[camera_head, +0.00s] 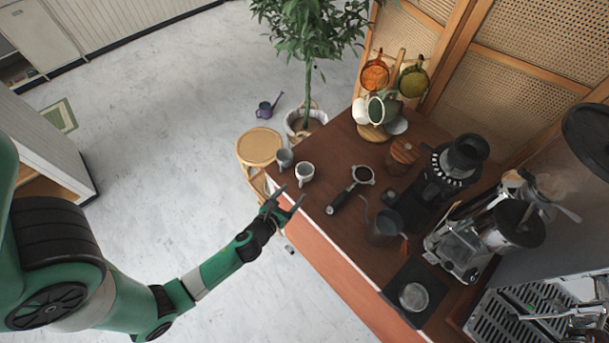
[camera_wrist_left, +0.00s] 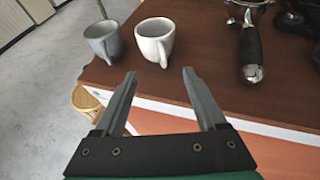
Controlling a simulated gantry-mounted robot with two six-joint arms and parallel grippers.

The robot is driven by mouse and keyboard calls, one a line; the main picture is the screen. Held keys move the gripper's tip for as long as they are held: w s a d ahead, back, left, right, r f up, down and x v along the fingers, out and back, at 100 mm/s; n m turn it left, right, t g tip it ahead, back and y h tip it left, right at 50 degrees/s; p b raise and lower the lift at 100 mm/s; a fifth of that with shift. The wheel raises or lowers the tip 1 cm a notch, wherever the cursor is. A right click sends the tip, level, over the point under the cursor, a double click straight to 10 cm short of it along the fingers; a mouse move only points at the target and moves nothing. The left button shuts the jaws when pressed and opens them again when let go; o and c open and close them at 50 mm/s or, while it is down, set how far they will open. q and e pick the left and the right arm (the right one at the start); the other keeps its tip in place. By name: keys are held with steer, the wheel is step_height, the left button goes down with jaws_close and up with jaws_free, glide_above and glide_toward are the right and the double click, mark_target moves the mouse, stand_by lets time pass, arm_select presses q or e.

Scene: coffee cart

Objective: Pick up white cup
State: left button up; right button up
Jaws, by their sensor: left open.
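The white cup (camera_head: 304,174) stands upright near the table's left edge in the head view. It also shows in the left wrist view (camera_wrist_left: 154,38), beyond the fingertips, with its handle towards the gripper. A grey cup (camera_head: 285,159) stands just to its left; the wrist view shows it too (camera_wrist_left: 103,42). My left gripper (camera_head: 288,200) is open and empty at the table edge, short of the white cup and apart from it. Its two fingers (camera_wrist_left: 160,78) are spread in the wrist view. My right gripper is not seen.
A portafilter (camera_head: 350,190) lies on the wooden table (camera_head: 330,150) right of the cups. A grinder (camera_head: 452,170), a kettle (camera_head: 387,224) and a mug tree (camera_head: 374,131) with hanging cups stand farther off. A round stool (camera_head: 259,147) is beside the table.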

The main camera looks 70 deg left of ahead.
mark_target(298, 189)
arm_select(q)
steer(key=x, duration=0.5)
steer(key=shift+w+a+b, duration=0.1)
steer(key=shift+a+b, duration=0.05)
steer(key=shift+b, duration=0.2)
steer(key=shift+r, duration=0.1)
jaws_close()
stand_by(1.0)
